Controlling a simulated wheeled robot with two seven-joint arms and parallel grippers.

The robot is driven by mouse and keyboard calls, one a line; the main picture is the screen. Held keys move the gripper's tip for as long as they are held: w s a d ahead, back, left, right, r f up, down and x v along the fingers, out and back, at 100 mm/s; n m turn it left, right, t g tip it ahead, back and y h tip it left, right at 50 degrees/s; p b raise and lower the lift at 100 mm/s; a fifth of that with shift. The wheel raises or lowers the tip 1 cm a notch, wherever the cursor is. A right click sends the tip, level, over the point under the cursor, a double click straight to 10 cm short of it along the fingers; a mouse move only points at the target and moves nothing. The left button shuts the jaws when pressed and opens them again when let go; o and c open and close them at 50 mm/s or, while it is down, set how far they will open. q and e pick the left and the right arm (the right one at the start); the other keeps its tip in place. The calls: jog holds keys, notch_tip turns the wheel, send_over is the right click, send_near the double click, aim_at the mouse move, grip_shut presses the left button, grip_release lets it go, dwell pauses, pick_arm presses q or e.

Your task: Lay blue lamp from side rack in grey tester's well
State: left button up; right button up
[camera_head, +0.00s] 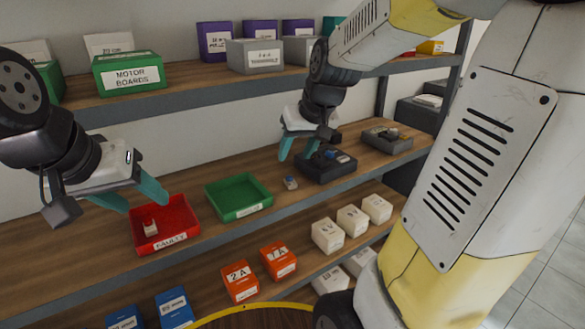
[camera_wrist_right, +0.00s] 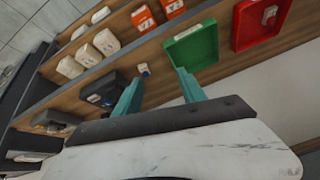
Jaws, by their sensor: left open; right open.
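The dark grey box (camera_head: 325,172), perhaps the tester, has a small blue piece on top. A grey rack-like holder (camera_head: 388,140) with small pieces sits further right; I cannot tell their colours well. My right gripper (camera_head: 304,146) is open and empty above the shelf, behind the small part and beside the dark box. My left gripper (camera_head: 139,200) is open and empty near the red tray.
The red tray (camera_head: 182,207), labelled FAULTY, holds a small pale part. The green tray (camera_head: 226,200) is empty. White boxes (camera_head: 328,236) and orange boxes (camera_head: 240,282) stand on the lower shelf. The upper shelf (camera_head: 185,90) overhangs behind my grippers.

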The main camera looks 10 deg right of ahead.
jog(key=s+a+r, duration=0.2)
jog(key=s+r, duration=0.1)
jog(key=s, duration=1.3)
jog(key=shift+t, duration=0.3)
jog(key=shift+r, duration=0.1)
